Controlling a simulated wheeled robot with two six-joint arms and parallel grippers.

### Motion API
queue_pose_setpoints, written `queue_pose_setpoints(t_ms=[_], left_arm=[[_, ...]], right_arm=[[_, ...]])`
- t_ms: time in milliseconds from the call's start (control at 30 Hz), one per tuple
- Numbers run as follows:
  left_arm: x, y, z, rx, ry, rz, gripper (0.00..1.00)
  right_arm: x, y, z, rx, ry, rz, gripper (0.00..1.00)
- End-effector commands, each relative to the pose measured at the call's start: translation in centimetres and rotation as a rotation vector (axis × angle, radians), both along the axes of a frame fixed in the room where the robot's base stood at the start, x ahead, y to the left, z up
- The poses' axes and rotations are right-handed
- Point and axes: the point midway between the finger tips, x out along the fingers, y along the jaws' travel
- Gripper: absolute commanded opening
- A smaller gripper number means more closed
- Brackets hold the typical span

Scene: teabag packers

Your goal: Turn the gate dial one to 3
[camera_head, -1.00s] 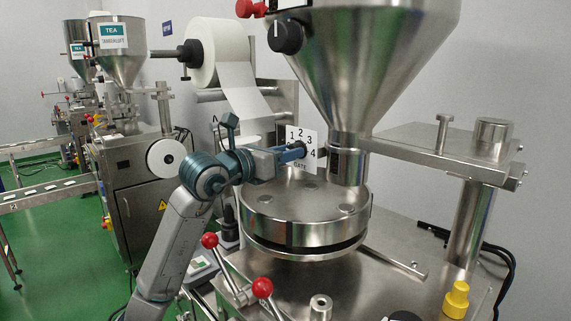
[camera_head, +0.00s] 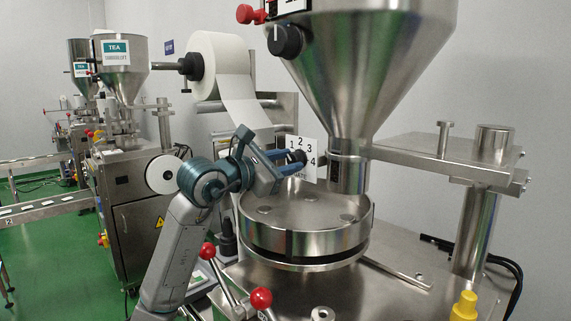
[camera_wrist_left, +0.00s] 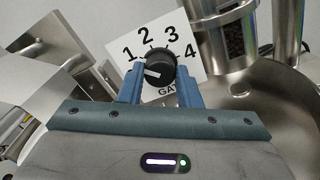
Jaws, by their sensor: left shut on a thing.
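The gate dial (camera_head: 298,156) is a black round knob on a white card (camera_head: 302,147) numbered 1 to 4, with GATE printed below. In the left wrist view the dial (camera_wrist_left: 159,68) sits between the fingers, and its white mark points left, near the 1 side and slightly below that number. My left gripper (camera_head: 289,158) reaches it from the left and is shut on it, one finger on each side. It also shows in the left wrist view (camera_wrist_left: 162,82). My right gripper is in neither view.
A steel hopper (camera_head: 365,60) stands above the round steel turntable (camera_head: 300,240), right of the dial. Another black knob (camera_head: 287,40) is on the hopper. Red-tipped levers (camera_head: 261,298) stand in front. A white paper roll (camera_head: 222,68) hangs behind.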

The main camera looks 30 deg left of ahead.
Motion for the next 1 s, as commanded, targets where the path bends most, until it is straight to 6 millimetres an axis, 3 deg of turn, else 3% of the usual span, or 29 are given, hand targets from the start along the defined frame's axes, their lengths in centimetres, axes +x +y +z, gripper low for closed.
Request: queue_pose_setpoints(t_ms=[400,433,500,533,933,1000], left_arm=[[0.0,0.0,-0.2,0.005,0.004,-0.001,0.08],[0.0,0.0,-0.2,0.005,0.004,-0.001,0.37],[0.0,0.0,-0.2,0.004,0.004,-0.001,0.50],[0.0,0.0,-0.2,0.004,0.003,-0.001,0.53],[-0.6,0.3,-0.1,0.007,-0.001,0.002,0.53],[-1.2,0.5,-0.2,0.007,-0.002,0.002,0.53]], right_arm=[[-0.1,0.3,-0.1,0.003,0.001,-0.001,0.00],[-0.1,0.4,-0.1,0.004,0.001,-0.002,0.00],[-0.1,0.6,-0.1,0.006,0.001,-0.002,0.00],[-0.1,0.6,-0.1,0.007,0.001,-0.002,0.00],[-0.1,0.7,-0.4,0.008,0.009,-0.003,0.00],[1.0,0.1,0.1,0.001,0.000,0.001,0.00]])
